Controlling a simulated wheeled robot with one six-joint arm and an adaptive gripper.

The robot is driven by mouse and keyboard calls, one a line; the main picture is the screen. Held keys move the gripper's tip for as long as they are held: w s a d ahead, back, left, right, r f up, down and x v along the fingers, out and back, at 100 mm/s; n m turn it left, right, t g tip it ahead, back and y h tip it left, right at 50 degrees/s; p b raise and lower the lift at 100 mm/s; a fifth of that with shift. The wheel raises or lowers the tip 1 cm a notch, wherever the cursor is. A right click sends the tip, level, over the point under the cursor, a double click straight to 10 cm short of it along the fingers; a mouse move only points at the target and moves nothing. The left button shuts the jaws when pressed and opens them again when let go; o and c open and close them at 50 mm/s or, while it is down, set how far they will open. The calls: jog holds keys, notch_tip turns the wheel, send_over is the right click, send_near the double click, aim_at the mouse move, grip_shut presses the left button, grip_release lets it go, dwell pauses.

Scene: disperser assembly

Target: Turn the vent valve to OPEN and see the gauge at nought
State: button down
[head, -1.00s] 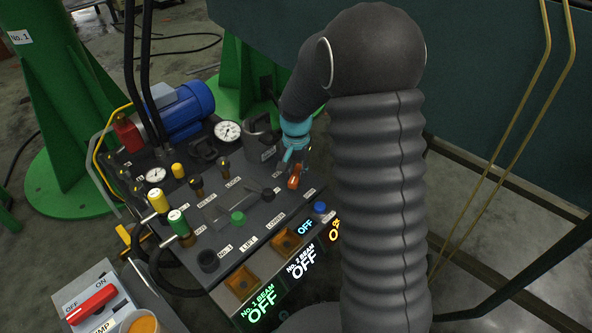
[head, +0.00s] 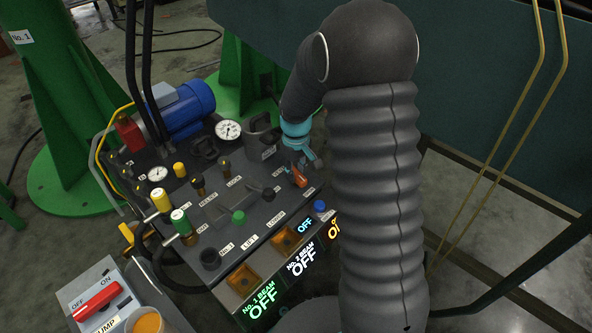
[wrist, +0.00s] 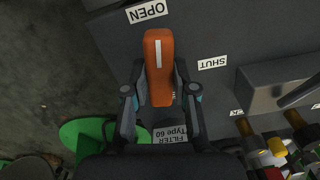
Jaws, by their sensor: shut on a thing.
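The vent valve's orange handle (wrist: 159,55) has a white line along its top. Its end lies near the OPEN label (wrist: 147,11), the line aimed slightly to that label's right. The SHUT label (wrist: 212,62) is off to the right. My gripper (wrist: 160,95) has a finger on each side of the handle and is shut on it. In the head view the orange handle (head: 300,180) shows below my gripper (head: 299,165) at the panel's right. A larger gauge (head: 228,130) and a smaller gauge (head: 157,174) stand on the panel; their needles are too small to read.
Several valves and knobs, including a green knob (head: 238,217), stand left of my gripper. A blue motor (head: 187,108) is at the back. A red pump switch (head: 97,300) is at the lower left. Lit displays on the front read OFF (head: 263,303). Dark floor lies beyond the panel edge.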

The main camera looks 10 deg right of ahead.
aim_at(296, 172)
jog(key=shift+n, duration=1.1)
jog(key=c, duration=0.9)
grip_release()
notch_tip(296, 172, up, 12)
jog(key=shift+r, duration=0.1)
